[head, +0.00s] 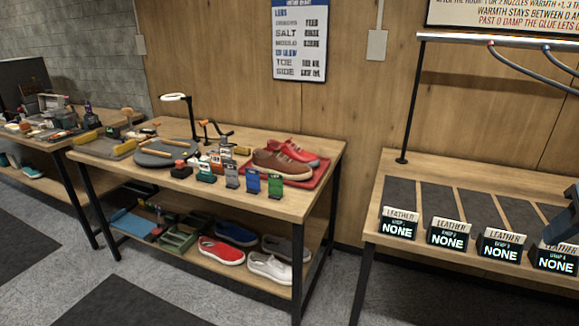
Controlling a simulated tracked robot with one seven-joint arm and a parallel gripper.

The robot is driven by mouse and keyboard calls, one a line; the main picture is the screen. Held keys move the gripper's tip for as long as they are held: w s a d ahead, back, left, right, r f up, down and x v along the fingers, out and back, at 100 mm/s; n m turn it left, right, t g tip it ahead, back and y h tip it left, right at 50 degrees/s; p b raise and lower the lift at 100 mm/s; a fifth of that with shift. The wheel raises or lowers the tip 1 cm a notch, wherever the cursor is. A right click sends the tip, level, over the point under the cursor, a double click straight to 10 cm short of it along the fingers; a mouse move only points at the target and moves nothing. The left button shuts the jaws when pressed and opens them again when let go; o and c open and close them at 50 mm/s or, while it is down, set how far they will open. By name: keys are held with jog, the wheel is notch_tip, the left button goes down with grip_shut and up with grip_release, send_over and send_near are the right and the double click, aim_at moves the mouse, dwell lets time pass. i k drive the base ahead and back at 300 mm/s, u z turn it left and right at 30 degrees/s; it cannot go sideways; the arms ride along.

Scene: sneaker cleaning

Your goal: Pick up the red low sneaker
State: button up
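Two red shoes are in view. One red shoe (292,151) with laces lies on a red tray (318,178) on the middle workbench, behind a brown shoe (281,166) that partly hides it. The other, a low red shoe with a white sole (222,251), sits on the lower shelf of the same bench, at the front. I cannot tell for certain which is the red low sneaker. My gripper's fingers are not seen; a dark shape at the right edge may be part of my arm.
The bench top (280,199) holds small bottles and colored boxes, a round dark mat (160,153) and a lamp (190,112). Blue (234,234) and white (270,267) shoes share the shelf. A right bench (430,266) has several signs reading NONE. Floor in front is clear.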

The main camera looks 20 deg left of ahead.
aim_at(291, 150)
jog(key=u, duration=0.45)
jog(key=k, duration=1.05)
jog(key=u, duration=1.25)
jog(key=i, duration=1.55)
jog(key=z, duration=0.25)
jog(key=i, duration=1.25)
jog(key=z, duration=0.95)
jog(key=i, duration=0.3)
jog(key=z, duration=0.05)
jog(key=k, duration=0.4)
